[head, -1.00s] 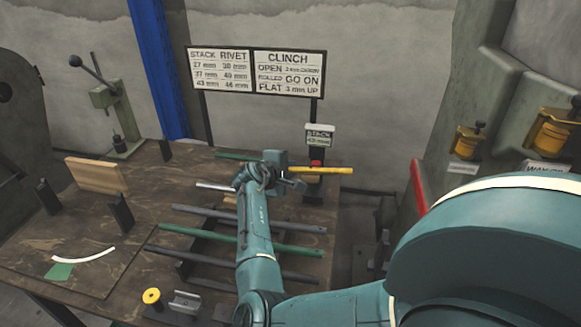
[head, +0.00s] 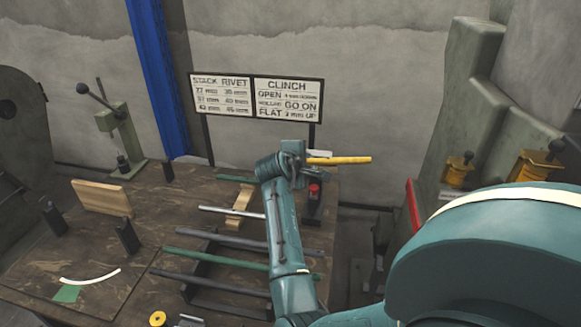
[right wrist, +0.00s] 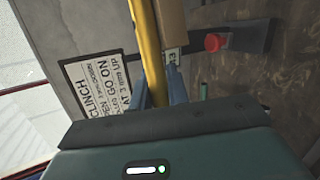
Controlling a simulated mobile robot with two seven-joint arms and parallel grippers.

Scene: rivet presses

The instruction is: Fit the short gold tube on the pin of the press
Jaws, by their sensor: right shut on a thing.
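My right gripper (head: 297,158) is shut on a gold tube (head: 342,160) above the far right part of the bench. The tube sticks out to the right, roughly level. In the right wrist view the tube (right wrist: 146,45) runs up between the two bluish fingers (right wrist: 160,92). A grey-green press with a black-knobbed lever (head: 118,122) stands at the bench's far left. Machines with gold fittings (head: 457,170) stand at the right. I cannot make out a pin on any of them. My left gripper is not in view.
Green and grey rods (head: 215,255) lie across dark supports on the bench (head: 145,240). A red button (head: 314,190) is just below the tube. Rivet and clinch signs (head: 288,100) stand behind. A wooden block (head: 102,197) and dark posts are at the left.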

